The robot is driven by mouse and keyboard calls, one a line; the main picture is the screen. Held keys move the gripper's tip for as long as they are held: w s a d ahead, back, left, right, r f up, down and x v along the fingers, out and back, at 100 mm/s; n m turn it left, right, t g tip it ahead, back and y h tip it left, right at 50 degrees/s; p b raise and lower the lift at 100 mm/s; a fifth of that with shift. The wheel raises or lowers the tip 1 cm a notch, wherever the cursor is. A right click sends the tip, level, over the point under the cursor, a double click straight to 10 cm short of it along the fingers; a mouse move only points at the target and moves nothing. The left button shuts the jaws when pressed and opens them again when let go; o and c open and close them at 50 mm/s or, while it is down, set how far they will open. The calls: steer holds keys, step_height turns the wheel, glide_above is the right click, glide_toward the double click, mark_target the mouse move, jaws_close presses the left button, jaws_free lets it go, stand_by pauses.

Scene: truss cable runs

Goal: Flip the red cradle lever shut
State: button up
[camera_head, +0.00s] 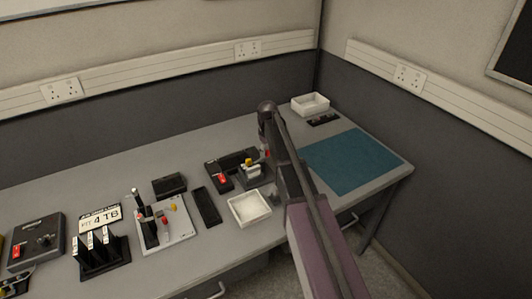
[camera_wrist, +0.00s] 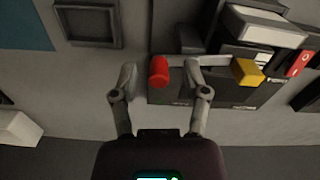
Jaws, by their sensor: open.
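The red knob (camera_wrist: 159,70) is a short upright-looking cylinder in the wrist view, at the end of a pale bar on a dark cradle base (camera_wrist: 215,92). A yellow block (camera_wrist: 247,72) sits at the bar's other side. My gripper (camera_wrist: 160,72) is open, with one finger on each side of the red knob. The left finger is clear of it; the right one is close, and I cannot tell whether it touches. In the head view the cradle device (camera_head: 236,166) stands left of my arm, which partly hides it and my gripper.
A teal mat (camera_head: 355,161) lies right of my arm, with a white bin (camera_head: 310,104) behind it. A white tray (camera_head: 249,208) stands in front of the cradle. A black tray (camera_head: 206,206) and a white board (camera_head: 168,229) with fittings are farther left.

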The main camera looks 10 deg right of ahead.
jaws_close()
steer(key=shift+s+m, duration=0.15)
steer(key=shift+m, duration=0.15)
steer(key=shift+s+m, duration=0.15)
steer(key=shift+m, duration=0.45)
jaws_free()
